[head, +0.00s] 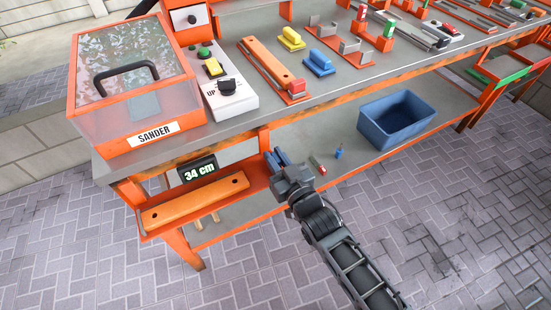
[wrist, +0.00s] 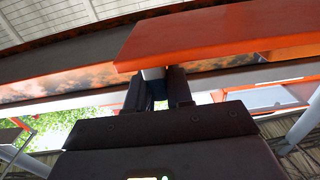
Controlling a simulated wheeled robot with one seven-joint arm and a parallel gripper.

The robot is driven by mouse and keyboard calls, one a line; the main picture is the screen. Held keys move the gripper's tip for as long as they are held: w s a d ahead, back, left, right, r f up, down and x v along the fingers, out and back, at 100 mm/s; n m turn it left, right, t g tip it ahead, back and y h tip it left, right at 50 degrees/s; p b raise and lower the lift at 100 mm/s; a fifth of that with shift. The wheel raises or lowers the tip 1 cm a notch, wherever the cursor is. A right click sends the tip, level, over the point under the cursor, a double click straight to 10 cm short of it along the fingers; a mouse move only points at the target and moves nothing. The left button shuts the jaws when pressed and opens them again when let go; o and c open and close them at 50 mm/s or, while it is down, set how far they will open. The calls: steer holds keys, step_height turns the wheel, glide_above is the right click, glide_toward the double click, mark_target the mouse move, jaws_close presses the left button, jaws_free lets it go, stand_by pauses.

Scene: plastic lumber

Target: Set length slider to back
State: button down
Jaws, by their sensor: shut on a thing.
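The length slider's orange rail (head: 263,170) runs along the front of the bench beside the black "34 cm" display (head: 197,170). My gripper (head: 277,158) is at the right end of this rail, in front of the bench. In the wrist view my two dark fingers (wrist: 157,90) are closed around a small pale and dark blue handle (wrist: 153,74) below an orange bar (wrist: 215,38). I take this handle to be the length slider's. My fingers hide most of it, and in the head view my gripper covers it.
An orange plank (head: 195,201) lies in the tray below the display. The clear-lidded sander box (head: 135,85) and a white control panel (head: 226,96) stand on the bench top. A blue bin (head: 397,117) and small bottles sit on the lower shelf. The paved floor in front is clear.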

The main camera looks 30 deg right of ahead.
mark_target(280, 164)
steer(key=c, duration=1.1)
jaws_free()
steer(key=shift+s, duration=3.9)
steer(key=shift+s, duration=0.1)
steer(key=s+r+g, duration=0.1)
steer(key=s+r, duration=0.1)
steer(key=s, duration=0.8)
steer(key=s+r+g, duration=0.1)
steer(key=s+r, duration=0.1)
steer(key=s, duration=0.8)
steer(key=shift+g, duration=0.6)
steer(key=s+r, duration=1.2)
steer(key=shift+s, duration=0.2)
